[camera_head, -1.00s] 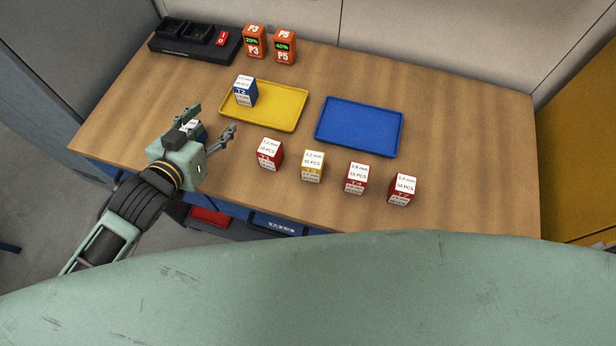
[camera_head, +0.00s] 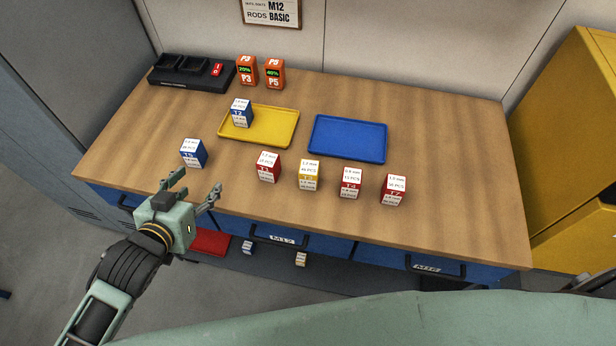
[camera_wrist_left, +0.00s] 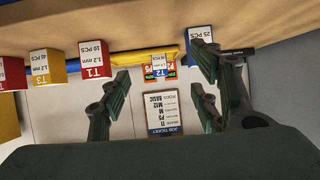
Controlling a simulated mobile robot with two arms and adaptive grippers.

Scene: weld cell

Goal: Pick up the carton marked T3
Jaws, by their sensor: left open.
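The carton marked T3 (camera_head: 308,175), white with a yellow band, stands upright on the wooden table between the red T1 carton (camera_head: 268,167) and the red T4 carton (camera_head: 350,183). In the left wrist view the T3 carton (camera_wrist_left: 46,66) appears upside down at the left, beside the T1 carton (camera_wrist_left: 97,59). My left gripper (camera_head: 198,187) is open and empty at the table's front edge, left of T3 and apart from it. Its two fingers frame the left wrist view (camera_wrist_left: 162,75), with no carton held between them. My right gripper is out of view.
A blue carton (camera_head: 194,153) stands just beyond my left gripper. A T2 carton (camera_head: 241,113) stands on the yellow tray (camera_head: 280,130). The blue tray (camera_head: 348,138) is empty. The red T7 carton (camera_head: 394,190) stands right of T4. Table at the right is clear.

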